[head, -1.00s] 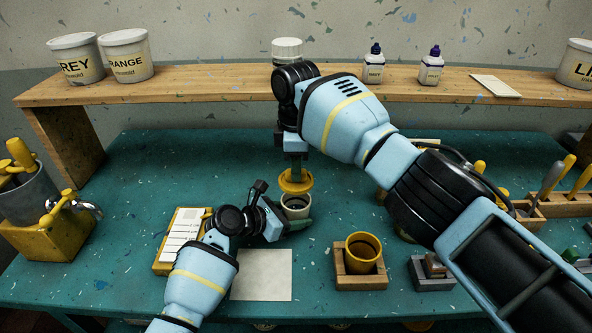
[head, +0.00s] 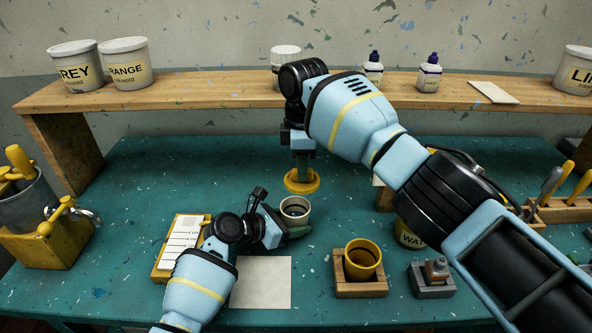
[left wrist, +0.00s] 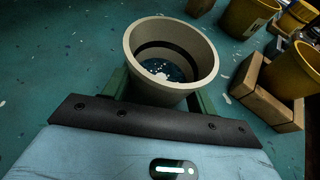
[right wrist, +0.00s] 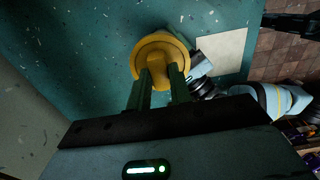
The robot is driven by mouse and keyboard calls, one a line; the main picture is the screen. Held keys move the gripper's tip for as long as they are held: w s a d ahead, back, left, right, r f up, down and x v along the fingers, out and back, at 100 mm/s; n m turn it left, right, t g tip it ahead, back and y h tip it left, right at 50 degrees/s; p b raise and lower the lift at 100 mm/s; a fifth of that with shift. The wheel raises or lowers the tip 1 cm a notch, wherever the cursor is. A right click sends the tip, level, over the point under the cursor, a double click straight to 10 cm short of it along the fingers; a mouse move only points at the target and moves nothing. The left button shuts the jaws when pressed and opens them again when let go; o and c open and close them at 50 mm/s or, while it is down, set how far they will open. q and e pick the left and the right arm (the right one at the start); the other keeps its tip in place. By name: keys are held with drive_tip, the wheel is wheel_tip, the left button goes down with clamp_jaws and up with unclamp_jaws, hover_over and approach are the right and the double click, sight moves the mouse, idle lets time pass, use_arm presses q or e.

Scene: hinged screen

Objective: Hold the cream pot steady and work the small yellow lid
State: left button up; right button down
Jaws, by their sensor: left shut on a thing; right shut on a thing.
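The cream pot (head: 294,207) stands upright on the teal bench. Its top is open, and the left wrist view (left wrist: 172,60) shows a dark band and pale flecks inside. My left gripper (head: 285,226) is shut on the pot, with its green fingers on either side of it. The small yellow lid (head: 301,181) is held by its knob in my right gripper (head: 302,165). The lid is in the air above and behind the pot, apart from it. In the right wrist view, the lid (right wrist: 160,58) sits between the green fingertips and hides the pot.
A yellow pot (head: 362,257) sits in a wooden holder (head: 360,290) to the right. A pale sheet (head: 262,283) lies in front of the cream pot. A yellow-edged pad (head: 181,248) lies to the left. A wooden shelf (head: 200,88) spans the back.

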use_arm(q)
drive_tip(key=shift+f, duration=0.1)
drive_tip(key=o, duration=1.4)
drive_tip(key=shift+c, duration=0.2)
use_arm(e)
drive_tip(key=w+d+r, duration=0.1)
drive_tip(key=d+r, duration=0.3)
drive_tip(key=shift+d+r, duration=0.15)
drive_tip(key=shift+r, duration=0.05)
use_arm(q)
drive_tip(key=v, duration=1.2)
